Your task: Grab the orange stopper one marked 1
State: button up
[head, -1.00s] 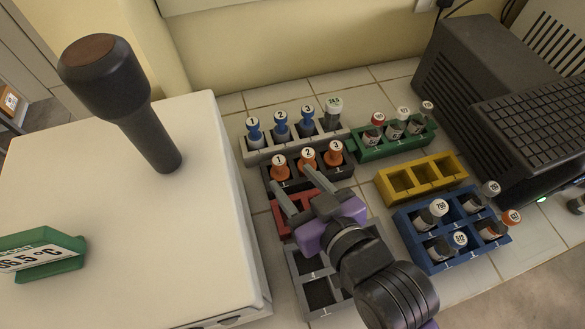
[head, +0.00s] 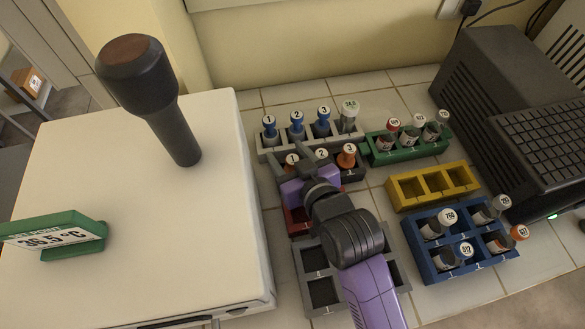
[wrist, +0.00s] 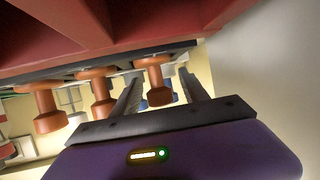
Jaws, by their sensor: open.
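The orange stopper marked 1 (head: 291,160) is the leftmost of three orange stoppers in a dark rack (head: 352,174). My gripper (head: 288,157) is open, with one finger on each side of that stopper in the head view. In the wrist view, one orange stopper (wrist: 155,82) shows between the two fingers, with gaps on both sides. The orange stopper marked 2 (head: 320,156) is just right of my right finger, partly hidden by it. The orange stopper marked 3 (head: 347,152) stands at the right end. My gripper hides much of the rack's front left.
A grey rack with blue stoppers (head: 297,120) stands just behind. A green rack (head: 412,152), an empty yellow rack (head: 432,186) and a blue rack (head: 425,262) stand to the right. A white box (head: 215,240) borders the left. A red rack (head: 298,222) is under my gripper.

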jog(key=shift+w+a+f, duration=0.15)
jog(key=shift+w, duration=0.15)
jog(key=shift+c, duration=0.2)
grip_shut()
